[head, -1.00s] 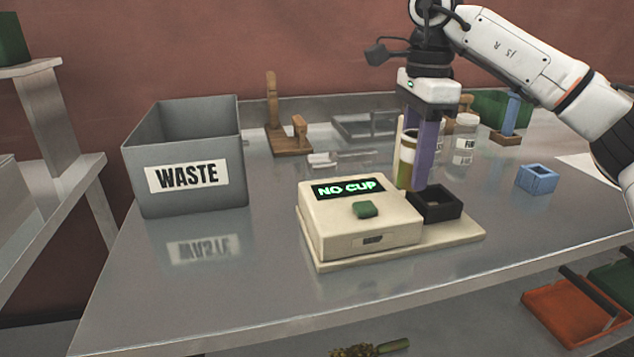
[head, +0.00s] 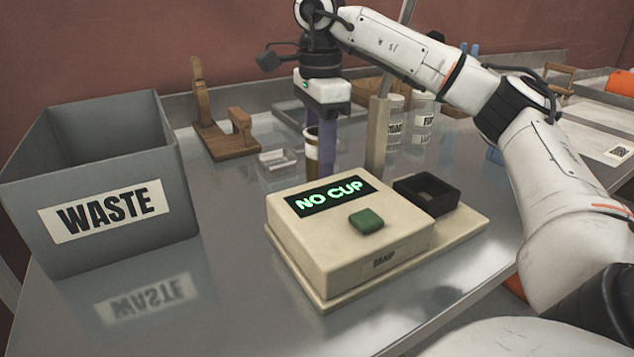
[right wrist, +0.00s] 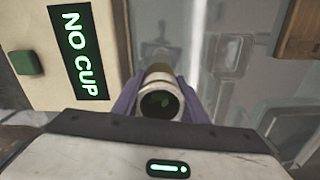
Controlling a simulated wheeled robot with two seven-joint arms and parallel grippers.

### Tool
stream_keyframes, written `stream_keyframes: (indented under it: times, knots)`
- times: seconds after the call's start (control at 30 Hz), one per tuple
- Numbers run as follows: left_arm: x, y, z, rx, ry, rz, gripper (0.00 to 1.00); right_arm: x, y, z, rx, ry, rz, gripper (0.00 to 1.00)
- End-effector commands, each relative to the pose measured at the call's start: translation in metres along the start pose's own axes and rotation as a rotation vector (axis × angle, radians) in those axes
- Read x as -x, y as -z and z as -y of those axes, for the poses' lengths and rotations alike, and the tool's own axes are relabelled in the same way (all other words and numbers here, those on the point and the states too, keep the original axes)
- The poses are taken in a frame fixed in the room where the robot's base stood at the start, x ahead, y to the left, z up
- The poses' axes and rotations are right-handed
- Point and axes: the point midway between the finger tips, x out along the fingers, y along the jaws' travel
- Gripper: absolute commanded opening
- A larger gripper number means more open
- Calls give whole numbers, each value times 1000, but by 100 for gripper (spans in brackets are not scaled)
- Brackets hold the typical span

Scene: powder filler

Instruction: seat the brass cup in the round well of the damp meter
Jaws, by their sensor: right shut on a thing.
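The damp meter (head: 345,235) is a cream box with a green button and a lit display reading NO CUP. A black square holder (head: 440,205) with an open top sits at its right on the same base; its inside looks empty, and I cannot make out a round well. My right gripper (head: 324,160), with purple fingers, is shut on the brass cup (head: 311,142), gold-brown with a pale band, behind the meter's far edge. In the right wrist view, the cup (right wrist: 160,85) sits between the fingers, its pale rim facing the camera. My left gripper is not in view.
A grey WASTE bin (head: 170,185) stands at the left. A wooden stand (head: 225,140) is behind. An upright beige post (head: 378,130) rises right of my gripper, with labelled jars (head: 423,120) beyond it. Bare table lies between bin and meter.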

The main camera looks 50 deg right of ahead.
Motion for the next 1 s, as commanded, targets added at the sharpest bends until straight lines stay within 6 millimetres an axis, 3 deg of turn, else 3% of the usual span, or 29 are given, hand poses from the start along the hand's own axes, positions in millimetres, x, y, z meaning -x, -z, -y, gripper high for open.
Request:
stream_keyframes:
  times: [0.23,0.63,0.67,1.0]
  knots:
    - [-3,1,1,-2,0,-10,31,-32,0,0,0,0,0,15]
    - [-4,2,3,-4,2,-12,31,-39,0,0,1,-1,1,15]
    - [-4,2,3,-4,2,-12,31,-38,0,0,1,-1,1,43]
    - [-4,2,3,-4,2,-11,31,-35,0,0,0,1,2,46]
